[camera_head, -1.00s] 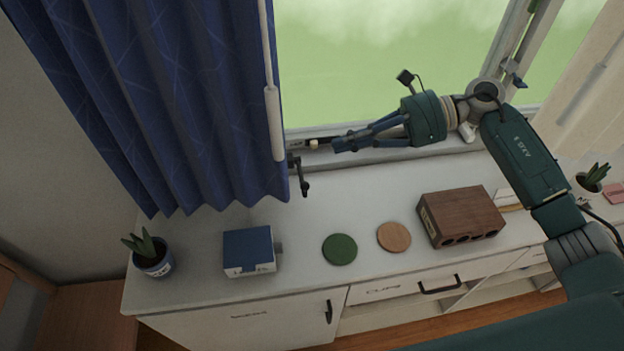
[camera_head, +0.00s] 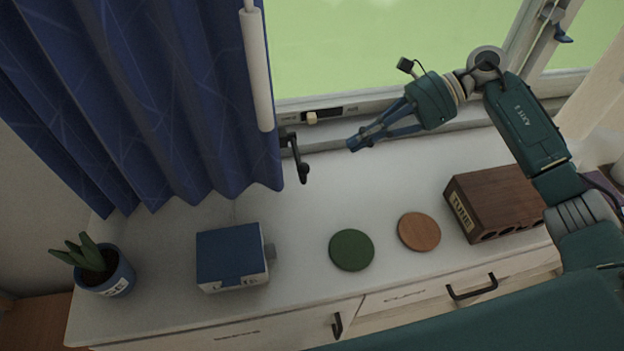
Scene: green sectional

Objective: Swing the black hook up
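The black hook (camera_head: 301,165) hangs down from a dark mount at the window frame, beside the right edge of the blue curtain. Its lower end hangs in front of the white cabinet top. My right gripper (camera_head: 352,143) is to the right of the hook, apart from it, with its fingers pointing left. My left gripper is not in view.
A dark slider panel with a pale knob (camera_head: 311,118) is on the sill above the hook. The blue curtain (camera_head: 150,90) hangs left. On the cabinet stand a potted plant (camera_head: 106,272), blue box (camera_head: 232,255), green disc (camera_head: 351,250), brown disc (camera_head: 419,231) and wooden block (camera_head: 497,200).

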